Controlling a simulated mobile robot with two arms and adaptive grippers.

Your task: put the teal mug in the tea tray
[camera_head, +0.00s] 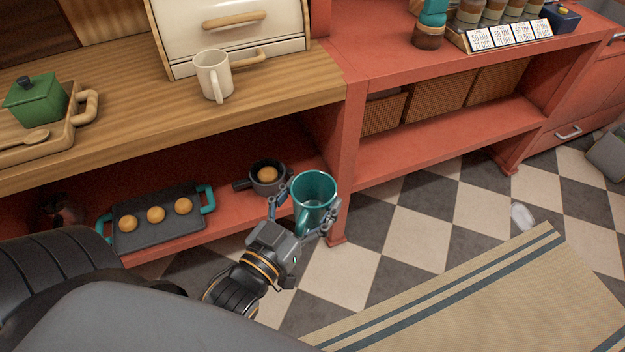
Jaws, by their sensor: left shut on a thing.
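The teal mug (315,190) is held upright in my left gripper (303,217), in front of the red cabinet and above the tiled floor. The gripper is shut on the mug, with a finger at each side of it. A light wooden tray (72,122), which looks like the tea tray, sits on the wooden counter at the far left. It holds a green lidded pot (36,103) and a wooden spoon (24,141); its left part is cut off by the picture edge. My right gripper is not in view.
A cream mug (213,77) stands on the counter before a cream bread box (228,40). On the lower shelf are a dark tray (158,239) with teal handles and round buns, and a small dark pan (266,179). The counter between wooden tray and cream mug is clear.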

